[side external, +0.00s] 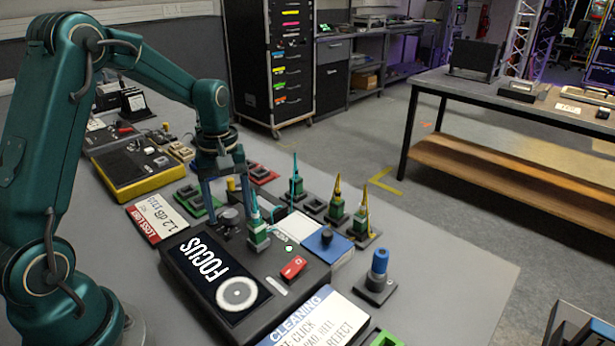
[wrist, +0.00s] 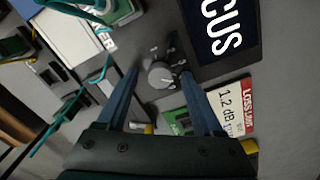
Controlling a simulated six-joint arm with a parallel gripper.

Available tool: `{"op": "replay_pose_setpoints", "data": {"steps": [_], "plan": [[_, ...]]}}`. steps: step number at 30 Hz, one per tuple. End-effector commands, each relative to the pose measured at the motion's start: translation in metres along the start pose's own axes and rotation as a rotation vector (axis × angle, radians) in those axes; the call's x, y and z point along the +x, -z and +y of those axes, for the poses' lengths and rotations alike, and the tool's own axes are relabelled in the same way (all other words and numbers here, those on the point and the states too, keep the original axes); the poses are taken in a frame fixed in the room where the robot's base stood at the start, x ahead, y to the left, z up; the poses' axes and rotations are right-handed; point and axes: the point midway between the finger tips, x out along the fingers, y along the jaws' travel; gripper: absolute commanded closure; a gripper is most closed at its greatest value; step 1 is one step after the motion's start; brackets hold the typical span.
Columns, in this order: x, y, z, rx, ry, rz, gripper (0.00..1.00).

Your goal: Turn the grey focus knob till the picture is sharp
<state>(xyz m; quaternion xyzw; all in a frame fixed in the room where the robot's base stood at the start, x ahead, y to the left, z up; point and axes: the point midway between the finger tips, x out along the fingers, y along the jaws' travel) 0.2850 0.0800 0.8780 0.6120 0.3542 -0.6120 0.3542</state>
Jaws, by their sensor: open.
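The grey focus knob (side external: 231,217) is a short round dial on the dark top of the scope box (side external: 178,270). In the wrist view the knob (wrist: 160,75) has a pale pointer line, with small marks around it. My gripper (side external: 229,204) is open and points down over the knob. In the wrist view my two blue fingers (wrist: 160,73) stand apart on either side of the knob, with gaps visible. I cannot tell how far down they reach beside it. The screen (side external: 205,258) reads FOCUS and shows a pale grey disc with a ring in it.
A green connector with a teal cable (side external: 258,236) stands close right of the knob. A red switch (side external: 293,267) and a blue pad (side external: 327,243) are nearby. A LOSS LIMIT card (side external: 157,217) lies to the left. A blue-topped post (side external: 379,263) stands at the right.

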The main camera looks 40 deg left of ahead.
Motion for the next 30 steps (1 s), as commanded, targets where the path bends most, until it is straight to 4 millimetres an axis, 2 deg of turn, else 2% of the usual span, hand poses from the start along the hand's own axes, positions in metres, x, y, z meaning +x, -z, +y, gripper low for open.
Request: {"op": "replay_pose_setpoints", "data": {"steps": [5, 6, 11, 21, 30], "plan": [[0.0001, -0.0001, 0.0001, 0.0, 0.0, 0.0, 0.31], [0.0001, -0.0001, 0.0001, 0.0, 0.0, 0.0, 0.39], [-0.0001, 0.0, 0.0001, 0.0, 0.0, 0.0, 1.0], [-0.0003, 0.0001, 0.0001, 0.036, 0.0, 0.0, 1.0], [-0.0004, 0.0004, 0.0001, 0.219, -0.001, 0.001, 1.0]]}}
